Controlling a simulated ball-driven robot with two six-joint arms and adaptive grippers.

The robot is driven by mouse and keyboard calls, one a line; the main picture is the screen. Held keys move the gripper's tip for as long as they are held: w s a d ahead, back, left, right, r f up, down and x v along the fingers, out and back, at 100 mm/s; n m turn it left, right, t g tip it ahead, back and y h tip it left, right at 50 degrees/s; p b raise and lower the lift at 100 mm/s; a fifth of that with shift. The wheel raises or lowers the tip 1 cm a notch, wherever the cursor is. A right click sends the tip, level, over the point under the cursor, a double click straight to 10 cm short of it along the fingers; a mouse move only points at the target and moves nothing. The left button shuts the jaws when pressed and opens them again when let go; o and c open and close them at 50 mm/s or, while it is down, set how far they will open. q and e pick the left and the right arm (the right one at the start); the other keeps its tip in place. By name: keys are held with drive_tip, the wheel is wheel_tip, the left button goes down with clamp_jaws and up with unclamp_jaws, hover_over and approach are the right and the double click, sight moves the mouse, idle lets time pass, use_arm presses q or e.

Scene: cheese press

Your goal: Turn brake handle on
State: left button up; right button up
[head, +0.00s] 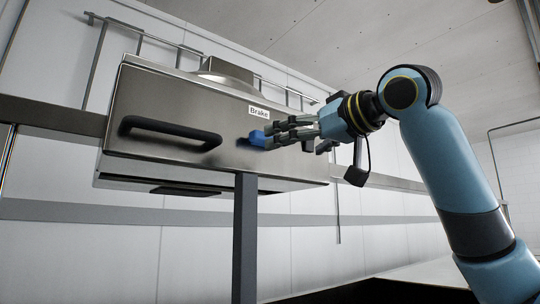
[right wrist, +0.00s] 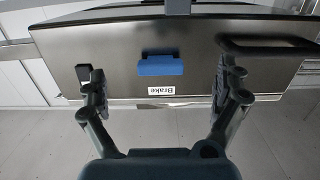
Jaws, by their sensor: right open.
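The brake handle is a small blue lever (head: 257,138) on the front of a steel box (head: 180,95), just below the white "Brake" label (head: 259,112). In the right wrist view, which looks upside down, the blue lever (right wrist: 160,66) lies level between the two fingers, with the label (right wrist: 161,90) beneath it in the picture. My right gripper (head: 275,135) is open, its fingers pointing at the lever from the right. In the wrist view the gripper (right wrist: 160,75) has fingers apart on either side of the lever, with visible gaps. My left gripper is not in view.
A long black bar handle (head: 170,132) sticks out left of the lever; it also shows in the wrist view (right wrist: 268,46). A grey post (head: 245,235) stands below the lever. Metal rails run along the white wall behind. A small black part (right wrist: 84,72) sits near one finger.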

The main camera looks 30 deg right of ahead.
wheel_tip(320, 180, up, 4)
drive_tip(key=s+r, duration=0.1)
drive_tip(key=shift+t, duration=0.4)
drive_tip(key=w+p, duration=0.1)
drive_tip(key=w, duration=0.6)
drive_tip(key=w+a+p, duration=0.1)
drive_tip(key=w, duration=0.2)
drive_tip(key=shift+w+a+f+p, duration=0.1)
drive_tip(key=shift+w+f+p, duration=0.05)
drive_tip(key=shift+f+p, duration=0.2)
drive_tip(key=shift+c, duration=0.4)
drive_tip(key=c, duration=1.1)
drive_tip(key=shift+o, duration=0.2)
